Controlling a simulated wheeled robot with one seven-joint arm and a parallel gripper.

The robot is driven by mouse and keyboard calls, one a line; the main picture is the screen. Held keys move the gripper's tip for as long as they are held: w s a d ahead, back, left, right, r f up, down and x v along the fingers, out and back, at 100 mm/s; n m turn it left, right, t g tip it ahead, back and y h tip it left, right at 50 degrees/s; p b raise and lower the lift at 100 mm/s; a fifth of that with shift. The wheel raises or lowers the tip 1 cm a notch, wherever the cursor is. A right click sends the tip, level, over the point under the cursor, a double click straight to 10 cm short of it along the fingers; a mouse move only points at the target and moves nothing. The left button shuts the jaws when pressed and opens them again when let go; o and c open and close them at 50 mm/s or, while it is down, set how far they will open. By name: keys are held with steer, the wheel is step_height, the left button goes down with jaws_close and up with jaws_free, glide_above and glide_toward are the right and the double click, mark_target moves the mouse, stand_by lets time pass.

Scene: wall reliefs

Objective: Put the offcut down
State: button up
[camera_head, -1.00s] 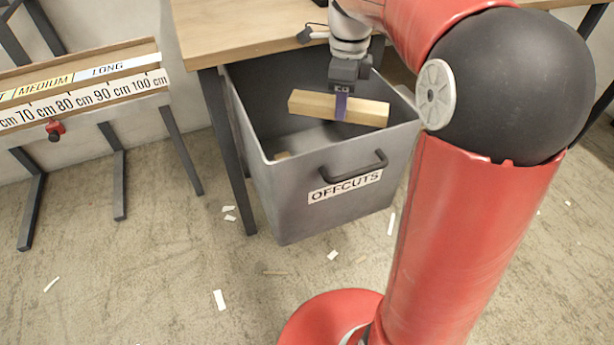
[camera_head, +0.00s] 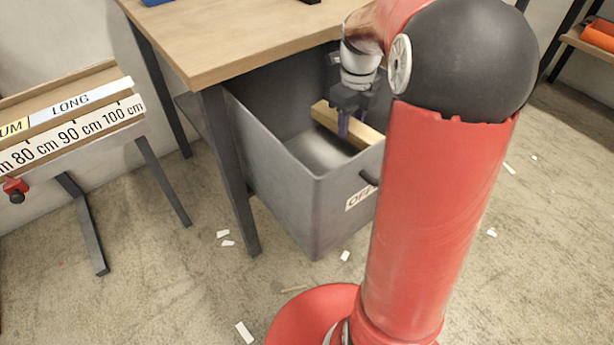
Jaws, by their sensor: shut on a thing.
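The offcut (camera_head: 326,114) is a short light-wood bar with a square section. My gripper (camera_head: 350,128) points down and is shut around the middle of the offcut. The offcut shows over the opening of the grey bin (camera_head: 270,180), apparently below rim level. Its right end is partly hidden by my red arm. The bin's label, reading OFFCUTS, is mostly hidden behind my arm. I cannot tell whether the offcut touches the bin.
A wooden table (camera_head: 225,50) stands over the back left of the bin, with its dark leg (camera_head: 232,175) beside the bin. A measuring stand (camera_head: 75,135) is at the left. Small scraps (camera_head: 244,332) lie on the floor. A shelf with an orange item (camera_head: 598,35) is at the upper right.

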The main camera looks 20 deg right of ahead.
mark_target(351, 134)
steer(key=shift+d+f+m, duration=0.1)
steer(key=shift+d+m, duration=0.05)
steer(key=shift+m, duration=0.35)
step_height(351, 134, down, 4)
steer(key=shift+w+r+b, duration=0.1)
steer(key=shift+b, duration=0.45)
steer(key=shift+f+b, duration=0.6)
steer(key=shift+f, duration=2.35)
steer(key=shift+f, duration=0.15)
steer(key=shift+f+b, duration=0.4)
steer(key=shift+f, duration=0.1)
steer(key=o, duration=1)
steer(key=shift+o, duration=0.2)
